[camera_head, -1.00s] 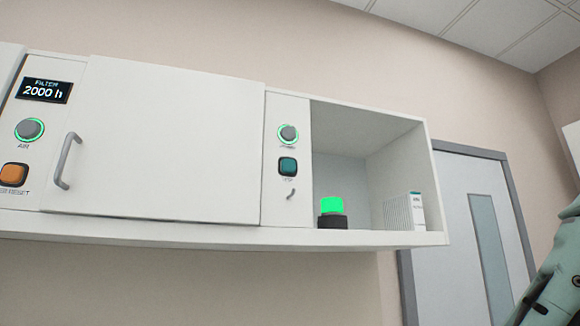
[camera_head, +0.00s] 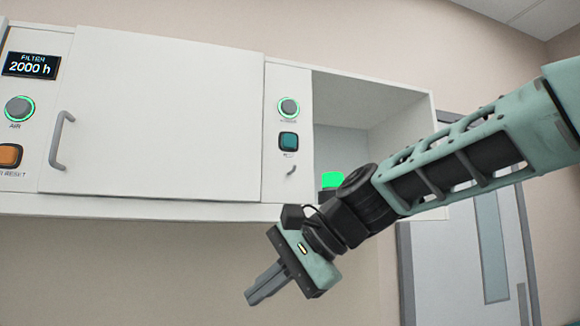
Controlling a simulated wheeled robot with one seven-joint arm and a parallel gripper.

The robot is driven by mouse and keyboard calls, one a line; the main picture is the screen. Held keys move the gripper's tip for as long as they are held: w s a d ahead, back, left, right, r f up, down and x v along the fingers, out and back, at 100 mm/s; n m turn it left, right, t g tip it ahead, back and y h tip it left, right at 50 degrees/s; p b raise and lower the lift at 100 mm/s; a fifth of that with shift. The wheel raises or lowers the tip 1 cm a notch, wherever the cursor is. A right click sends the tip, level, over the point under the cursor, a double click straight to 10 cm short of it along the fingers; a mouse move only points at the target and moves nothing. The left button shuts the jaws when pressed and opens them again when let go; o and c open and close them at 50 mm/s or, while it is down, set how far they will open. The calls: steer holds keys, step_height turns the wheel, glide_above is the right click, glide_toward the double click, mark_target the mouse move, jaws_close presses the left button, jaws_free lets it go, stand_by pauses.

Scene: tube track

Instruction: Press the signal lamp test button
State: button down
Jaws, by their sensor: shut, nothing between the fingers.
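A teal square button (camera_head: 288,141) with a small label too blurred to read sits on the narrow panel right of the cabinet door. A round grey button with a green ring (camera_head: 289,107) is above it. A green lamp (camera_head: 332,180) stands in the open shelf to the right, lit and partly hidden behind my arm. My gripper (camera_head: 262,289) is shut and empty. It hangs below the cabinet's bottom edge, below and slightly left of the teal button, touching nothing, with its fingers pointing down and left.
A white cabinet door (camera_head: 160,115) with a grey handle (camera_head: 60,141) fills the left. Further left are a filter display (camera_head: 31,65), a round AIR button (camera_head: 19,109) and an orange button (camera_head: 9,156). A small hook (camera_head: 292,170) sticks out below the teal button.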

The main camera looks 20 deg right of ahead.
mark_target(289, 141)
steer(key=w+d+r+m+t+y, duration=0.1)
steer(key=d+r+m+t, duration=0.1)
steer(key=r, duration=0.7)
steer(key=w+d+r+m+t+y+p, duration=0.1)
steer(key=d+r, duration=0.4)
steer(key=r, duration=0.5)
steer(key=w+d+r+m+t+y+p, duration=0.1)
steer(key=w+d+r+m+t, duration=0.1)
steer(key=r, duration=0.8)
steer(key=d+m+t, duration=0.1)
steer(key=m, duration=0.1)
steer(key=shift+d+m+t+y, duration=0.3)
steer(key=shift+d+y, duration=0.05)
steer(key=shift+y, duration=0.05)
steer(key=shift+w, duration=0.1)
steer(key=shift+w+p, duration=1.8)
steer(key=shift+w, duration=2.55)
steer(key=shift+w+r, duration=0.1)
steer(key=shift+w, duration=0.35)
